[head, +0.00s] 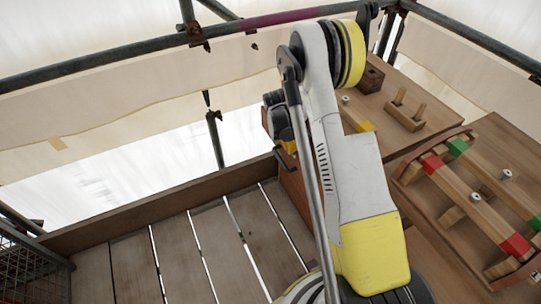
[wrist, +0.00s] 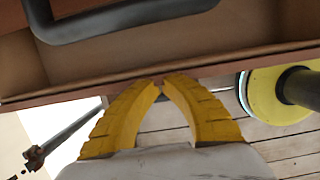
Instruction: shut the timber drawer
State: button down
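The timber drawer (head: 294,190) shows in the head view as a reddish-brown panel at the bench's left end, partly hidden behind my arm. A dark bar handle (head: 284,160) is on it. In the wrist view the handle (wrist: 120,22) crosses the top left, in front of brown timber surfaces of the drawer (wrist: 200,45). My gripper (wrist: 161,83) has yellow fingers with tips together and nothing visible between them. The tips are close to the lower timber edge; I cannot tell whether they touch. How far the drawer stands out is unclear.
The bench top (head: 440,115) carries timber blocks, and a curved frame (head: 410,165) with red and green marked bars stands at right. Scaffold tubes (head: 150,60) and pale sheeting are behind. The plank deck (head: 150,250) at left is clear; a mesh cage (head: 40,275) stands lower left.

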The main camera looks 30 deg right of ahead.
jog(key=d, duration=0.5)
jog(key=shift+d, duration=0.1)
